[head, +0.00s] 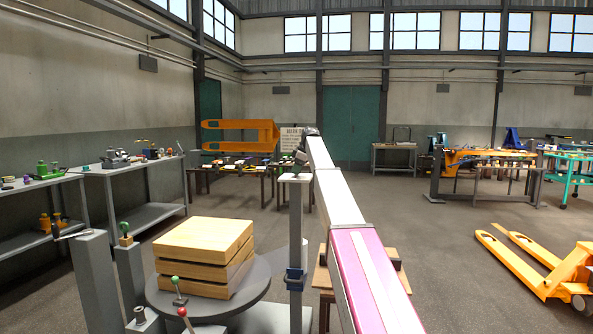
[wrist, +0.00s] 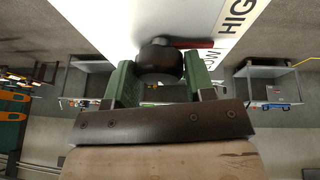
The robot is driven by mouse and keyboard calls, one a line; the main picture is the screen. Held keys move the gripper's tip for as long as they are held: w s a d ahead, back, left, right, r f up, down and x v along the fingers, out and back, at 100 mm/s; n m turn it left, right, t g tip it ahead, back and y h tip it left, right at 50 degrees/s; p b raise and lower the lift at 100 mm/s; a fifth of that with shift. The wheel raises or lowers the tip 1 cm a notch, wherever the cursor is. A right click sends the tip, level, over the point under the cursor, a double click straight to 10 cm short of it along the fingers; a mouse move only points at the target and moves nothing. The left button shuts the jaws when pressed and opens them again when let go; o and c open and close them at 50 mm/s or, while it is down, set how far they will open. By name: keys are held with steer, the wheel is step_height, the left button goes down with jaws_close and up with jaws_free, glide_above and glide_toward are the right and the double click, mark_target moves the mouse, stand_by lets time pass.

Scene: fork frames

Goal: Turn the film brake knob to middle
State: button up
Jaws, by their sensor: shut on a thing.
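In the wrist view, a dark round knob (wrist: 160,56) stands out from a white panel (wrist: 112,22) with a red mark behind it. Lettering on the panel reads in part "HIG", with a smaller word beside the knob that is partly covered. My gripper (wrist: 160,68) has its two green fingers on either side of the knob and is shut on it. The knob's pointer direction is hard to tell. In the head view, my arm hides the knob and my gripper. A small white sign with dark lettering (head: 291,137) shows just left of the arm's far end.
A round grey turntable (head: 262,289) bears a stack of wooden boxes (head: 204,250) left of my arm. A grey post (head: 296,230) stands between them. Workbenches (head: 135,165) line the left wall. An orange pallet jack (head: 540,265) stands right. Open floor (head: 440,235) lies between.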

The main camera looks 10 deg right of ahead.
steer(key=o, duration=0.9)
steer(key=shift+d+r, duration=0.1)
steer(key=shift+r, duration=0.05)
steer(key=v, duration=1)
steer(key=shift+s+d+r, duration=0.1)
steer(key=shift+r, duration=0.15)
steer(key=shift+s, duration=0.1)
